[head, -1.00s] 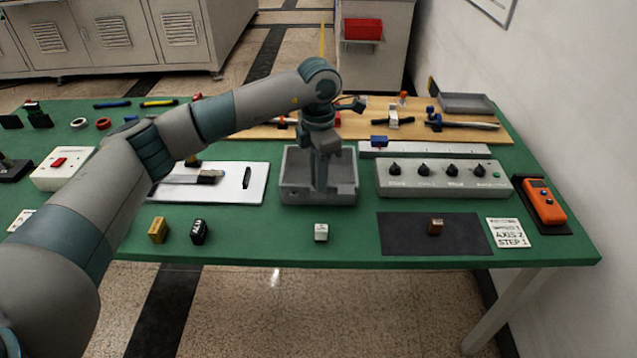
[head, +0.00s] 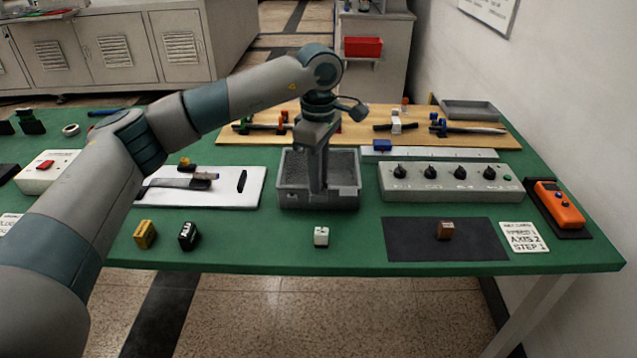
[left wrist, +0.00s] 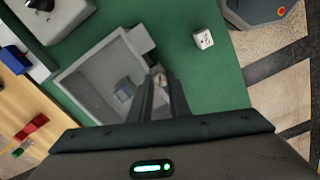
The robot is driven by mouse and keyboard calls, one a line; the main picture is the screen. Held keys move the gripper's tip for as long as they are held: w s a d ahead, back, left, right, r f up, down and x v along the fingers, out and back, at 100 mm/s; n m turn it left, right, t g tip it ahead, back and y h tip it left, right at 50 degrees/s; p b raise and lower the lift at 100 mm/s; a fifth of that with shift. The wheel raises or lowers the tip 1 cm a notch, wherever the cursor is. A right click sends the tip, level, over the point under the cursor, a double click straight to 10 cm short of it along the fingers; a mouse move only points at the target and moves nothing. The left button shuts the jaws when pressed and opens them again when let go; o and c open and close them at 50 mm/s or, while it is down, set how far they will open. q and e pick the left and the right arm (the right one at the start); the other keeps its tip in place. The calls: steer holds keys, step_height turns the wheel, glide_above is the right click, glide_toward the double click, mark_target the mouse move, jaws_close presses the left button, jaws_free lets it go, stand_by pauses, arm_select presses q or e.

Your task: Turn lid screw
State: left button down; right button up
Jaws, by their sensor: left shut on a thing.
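My left gripper (head: 319,192) points down over the grey open bin (head: 288,200) in the middle of the green table. In the left wrist view its two dark fingers (left wrist: 161,82) are close together, shut on a small pale thing (left wrist: 157,70) that is mostly hidden between the tips. The bin also shows in the left wrist view (left wrist: 75,77), with a small blue-grey piece (left wrist: 124,90) inside. I cannot make out a lid or a screw for certain. My right gripper is not in view.
A grey box with several black knobs (head: 445,184) stands right of the bin. A white block (head: 321,236) is in front; a brown block (head: 446,231) lies on a dark mat (head: 405,240). A yellow block (head: 145,235) and a black block (head: 188,236) stand front left. A wooden board (head: 360,128) lies behind.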

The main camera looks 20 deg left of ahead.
arm_select(q)
steer(key=m+b, duration=0.2)
steer(key=m, duration=0.4)
steer(key=shift+f+b, duration=0.1)
steer(key=shift+b, duration=0.25)
steer(key=m, duration=0.3)
steer(key=shift+b, duration=0.3)
steer(key=shift+m, duration=0.4)
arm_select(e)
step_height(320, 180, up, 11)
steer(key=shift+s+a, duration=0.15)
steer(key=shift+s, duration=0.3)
arm_select(q)
steer(key=c, duration=1.6)
jaws_free()
steer(key=shift+c, duration=0.2)
steer(key=shift+r, duration=0.25)
